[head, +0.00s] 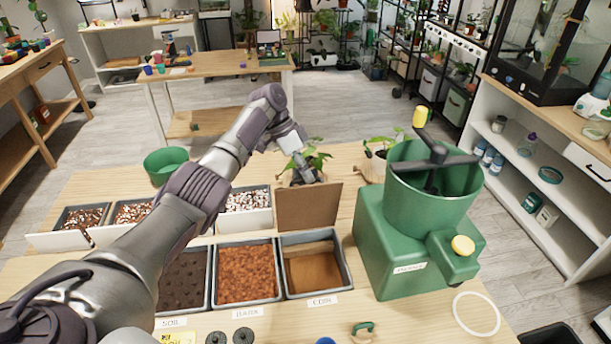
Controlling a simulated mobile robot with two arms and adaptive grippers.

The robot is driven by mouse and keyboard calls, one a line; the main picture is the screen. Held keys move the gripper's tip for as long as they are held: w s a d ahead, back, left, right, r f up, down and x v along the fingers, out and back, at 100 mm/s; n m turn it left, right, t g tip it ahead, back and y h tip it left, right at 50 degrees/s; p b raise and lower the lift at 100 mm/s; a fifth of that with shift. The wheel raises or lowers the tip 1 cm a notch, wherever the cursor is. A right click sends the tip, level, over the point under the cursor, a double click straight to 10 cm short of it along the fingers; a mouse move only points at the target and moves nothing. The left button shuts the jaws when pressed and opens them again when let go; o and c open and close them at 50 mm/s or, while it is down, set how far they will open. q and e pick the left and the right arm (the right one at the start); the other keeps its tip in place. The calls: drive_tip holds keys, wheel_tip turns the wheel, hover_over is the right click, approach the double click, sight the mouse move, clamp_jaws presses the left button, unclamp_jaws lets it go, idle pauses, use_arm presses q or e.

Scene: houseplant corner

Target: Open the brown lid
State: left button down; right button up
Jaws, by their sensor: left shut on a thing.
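The brown lid (308,206) stands nearly upright along the back edge of the coir bin (344,266). The bin's top is uncovered, and brown coir shows inside it. My left gripper (303,171) is at the lid's top edge, coming from behind and above. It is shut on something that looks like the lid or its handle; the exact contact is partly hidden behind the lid. My right gripper is not in view.
Open bins of bark (247,273) and soil (184,279) stand left of the coir. A green machine (385,262) with a hopper stands close on the right. A potted plant (320,159) is just behind the gripper. A white ring (477,334) lies at the front right.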

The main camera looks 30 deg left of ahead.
use_arm(q)
drive_tip(key=shift+s+a+f+g, duration=0.15)
drive_tip(key=shift+f+g, duration=0.15)
drive_tip(key=shift+f, duration=0.4)
drive_tip(key=c, duration=1.3)
unclamp_jaws()
drive_tip(key=shift+f, duration=0.1)
drive_tip(key=shift+c, duration=0.2)
drive_tip(key=shift+o, duration=0.7)
drive_tip(key=shift+w, duration=0.55)
drive_tip(key=v, duration=0.7)
drive_tip(key=shift+s+a+r, duration=0.15)
drive_tip(key=shift+a+r, duration=0.05)
drive_tip(key=shift+r, duration=0.05)
